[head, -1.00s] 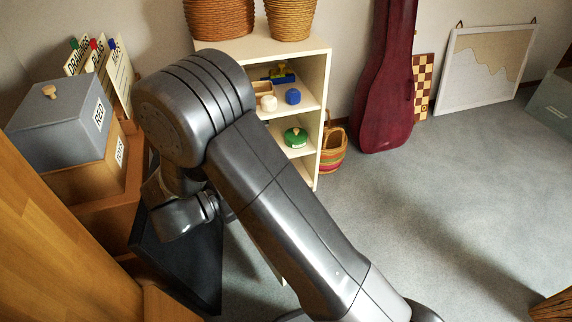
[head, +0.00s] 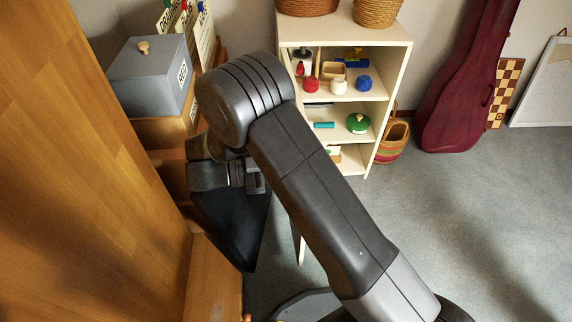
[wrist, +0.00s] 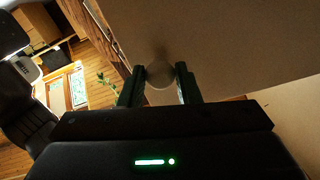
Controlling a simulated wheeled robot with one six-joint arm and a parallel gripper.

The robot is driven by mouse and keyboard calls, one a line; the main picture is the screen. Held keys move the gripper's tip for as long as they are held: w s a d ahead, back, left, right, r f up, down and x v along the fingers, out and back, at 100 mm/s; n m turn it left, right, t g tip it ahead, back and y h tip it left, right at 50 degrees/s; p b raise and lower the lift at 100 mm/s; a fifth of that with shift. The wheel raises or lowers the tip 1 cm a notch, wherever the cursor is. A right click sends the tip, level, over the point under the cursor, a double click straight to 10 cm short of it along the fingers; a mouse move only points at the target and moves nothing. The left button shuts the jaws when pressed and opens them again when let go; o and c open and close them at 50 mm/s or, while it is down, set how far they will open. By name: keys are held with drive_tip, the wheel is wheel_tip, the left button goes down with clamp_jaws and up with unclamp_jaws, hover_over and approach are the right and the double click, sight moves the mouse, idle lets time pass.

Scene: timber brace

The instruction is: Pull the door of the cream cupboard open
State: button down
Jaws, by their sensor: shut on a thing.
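The cream cupboard (head: 399,95) stands at the upper middle of the head view, its front open and its shelves showing. Its door stands swung out; a thin pale strip of it (head: 301,250) shows beside my arm, the rest hidden behind the arm. In the wrist view the door's cream face (wrist: 235,45) fills the upper right, with a round pale knob (wrist: 159,73) on it. My gripper (wrist: 160,84) is shut on the knob, one finger on each side. In the head view my arm hides the fingertips.
Shelves hold small things, including a green round one (head: 358,124). Baskets (head: 378,12) stand on top. A red instrument case (head: 468,80) and a striped basket (head: 392,140) are to the right. Grey box (head: 150,75) and wooden panel (head: 90,150) crowd the left. Carpet at right is clear.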

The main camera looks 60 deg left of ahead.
drive_tip(key=c, duration=1.1)
unclamp_jaws()
drive_tip(key=shift+o, duration=0.2)
drive_tip(key=shift+r, duration=0.1)
wheel_tip(320, 180, up, 10)
drive_tip(key=p, duration=1)
drive_tip(key=shift+f, duration=0.2)
wheel_tip(320, 180, down, 10)
drive_tip(key=b, duration=1)
drive_tip(key=shift+r, duration=0.2)
